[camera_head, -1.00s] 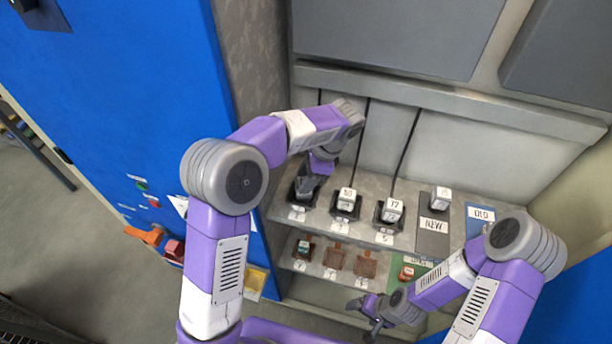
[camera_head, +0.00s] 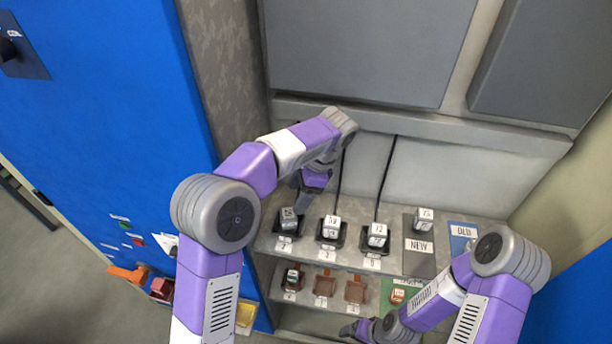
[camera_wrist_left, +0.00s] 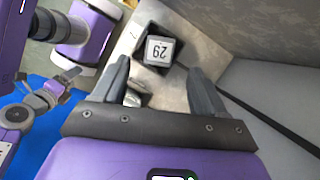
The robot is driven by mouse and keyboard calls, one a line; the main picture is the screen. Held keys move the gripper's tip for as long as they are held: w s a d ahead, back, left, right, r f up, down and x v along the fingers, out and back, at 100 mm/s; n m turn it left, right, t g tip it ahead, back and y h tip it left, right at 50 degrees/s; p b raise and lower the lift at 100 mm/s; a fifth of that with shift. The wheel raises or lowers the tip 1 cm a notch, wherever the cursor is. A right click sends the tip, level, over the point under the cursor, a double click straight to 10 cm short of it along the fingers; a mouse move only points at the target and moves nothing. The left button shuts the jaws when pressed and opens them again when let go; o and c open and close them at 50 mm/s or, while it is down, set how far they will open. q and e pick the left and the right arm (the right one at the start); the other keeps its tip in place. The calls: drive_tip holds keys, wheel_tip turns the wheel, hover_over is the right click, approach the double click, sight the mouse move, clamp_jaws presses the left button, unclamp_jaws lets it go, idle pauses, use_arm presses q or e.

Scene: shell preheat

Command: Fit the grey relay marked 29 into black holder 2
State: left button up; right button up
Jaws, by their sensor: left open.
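The grey relay marked 29 (camera_wrist_left: 162,50) sits in the leftmost black holder (camera_wrist_left: 150,28), its label facing up in the left wrist view. In the head view the same relay (camera_head: 288,217) is in the left holder, whose front label (camera_head: 284,246) looks like 2. How deep it sits cannot be told. My left gripper (camera_head: 302,197) is open just above and behind the relay. In the wrist view its fingertips (camera_wrist_left: 160,68) are apart from the relay, one on each side. My right gripper (camera_head: 352,329) is low by the lower shelf; its jaws are unclear.
Two more black holders (camera_head: 330,246) (camera_head: 374,250) to the right hold white-topped relays. A grey NEW mat (camera_head: 419,262) bears another relay (camera_head: 424,218); a blue OLD mat (camera_head: 463,232) is beside it. Brown holders (camera_head: 325,287) stand on the lower shelf. Black cables hang behind.

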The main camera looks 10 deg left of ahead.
use_arm(q)
drive_tip(key=p+v, duration=0.1)
drive_tip(key=v, duration=0.5)
idle(0.4)
